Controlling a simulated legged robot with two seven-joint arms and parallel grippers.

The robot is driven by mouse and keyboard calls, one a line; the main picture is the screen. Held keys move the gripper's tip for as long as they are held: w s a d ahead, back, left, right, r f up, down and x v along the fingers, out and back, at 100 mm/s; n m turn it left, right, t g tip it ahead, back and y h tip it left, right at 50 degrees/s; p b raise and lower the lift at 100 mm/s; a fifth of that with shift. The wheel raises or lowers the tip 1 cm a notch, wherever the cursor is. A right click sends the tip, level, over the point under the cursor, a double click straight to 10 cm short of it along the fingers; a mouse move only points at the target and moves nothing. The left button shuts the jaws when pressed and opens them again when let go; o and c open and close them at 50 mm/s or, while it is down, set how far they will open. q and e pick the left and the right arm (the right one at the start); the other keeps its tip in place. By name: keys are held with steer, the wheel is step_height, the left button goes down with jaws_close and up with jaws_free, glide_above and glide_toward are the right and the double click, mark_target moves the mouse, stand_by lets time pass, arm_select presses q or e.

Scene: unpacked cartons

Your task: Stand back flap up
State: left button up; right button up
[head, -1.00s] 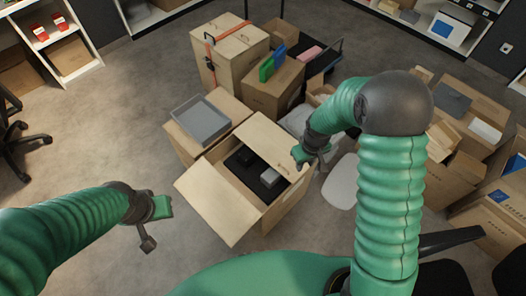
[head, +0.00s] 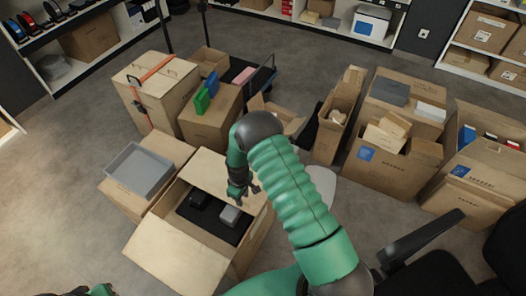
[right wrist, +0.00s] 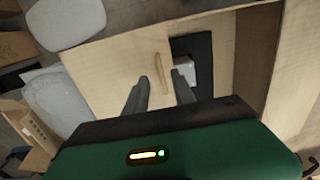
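The open carton (head: 253,244) stands in the middle front of the head view. Its back flap (head: 213,166) is a tan panel leaning inward over part of the opening. In the right wrist view the back flap (right wrist: 115,60) fills the middle, with a slot-like mark near its edge. My right gripper (head: 246,192) is over the flap's right part, close to the opening. Its fingers (right wrist: 160,92) are apart with nothing clearly between them; whether they touch the flap is unclear. My left gripper (head: 100,290) barely shows at the bottom left edge.
Inside the carton lie a black pad and a small grey box (head: 230,215). A large flap (head: 175,248) spreads outward at the front left. A grey tray (head: 140,170) sits on a carton to the left. Several open cartons (head: 390,160) stand to the right.

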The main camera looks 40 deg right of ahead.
steer(key=shift+f, duration=0.55)
steer(key=shift+r, duration=0.25)
steer(key=shift+s+a+f+b, duration=0.1)
steer(key=shift+a+f+b, duration=0.25)
steer(key=shift+f, duration=0.45)
jaws_close()
